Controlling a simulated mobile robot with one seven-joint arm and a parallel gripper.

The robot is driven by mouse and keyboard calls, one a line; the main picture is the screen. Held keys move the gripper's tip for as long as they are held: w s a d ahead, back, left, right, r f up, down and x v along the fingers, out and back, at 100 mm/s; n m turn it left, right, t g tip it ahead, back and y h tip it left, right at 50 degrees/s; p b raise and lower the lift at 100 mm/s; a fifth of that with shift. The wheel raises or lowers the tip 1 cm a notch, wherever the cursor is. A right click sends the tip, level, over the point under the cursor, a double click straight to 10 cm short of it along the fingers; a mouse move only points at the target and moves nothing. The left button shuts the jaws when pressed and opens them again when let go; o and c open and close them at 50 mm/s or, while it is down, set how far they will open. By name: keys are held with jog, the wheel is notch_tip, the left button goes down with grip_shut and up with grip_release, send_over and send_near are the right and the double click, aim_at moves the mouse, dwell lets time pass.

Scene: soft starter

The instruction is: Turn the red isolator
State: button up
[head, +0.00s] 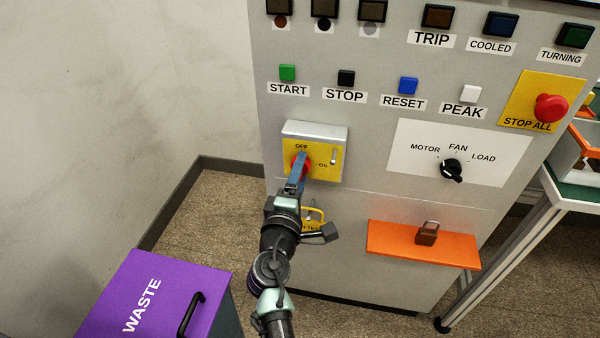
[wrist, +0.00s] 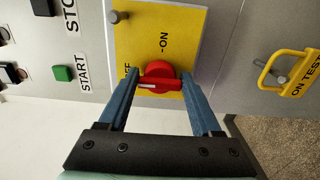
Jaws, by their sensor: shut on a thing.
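The red isolator (head: 293,168) is a round knob with a bar handle on a yellow plate (head: 327,155) of the grey cabinet. My gripper (head: 301,160) is at the knob and partly covers it in the head view. In the wrist view the isolator (wrist: 160,74) sits between the blue fingertips of my gripper (wrist: 159,78), which is shut on its bar. The bar's white mark points left there, toward the OFF label, which a finger partly hides. The ON label (wrist: 163,42) is clear.
A purple waste bin (head: 165,295) stands at lower left. START (head: 288,73) and STOP (head: 346,78) buttons are above.

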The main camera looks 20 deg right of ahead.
jog(key=shift+f, duration=0.1)
jog(key=o, duration=1.1)
jog(key=shift+o, duration=0.2)
jog(key=v, duration=1.3)
jog(key=shift+p, duration=0.4)
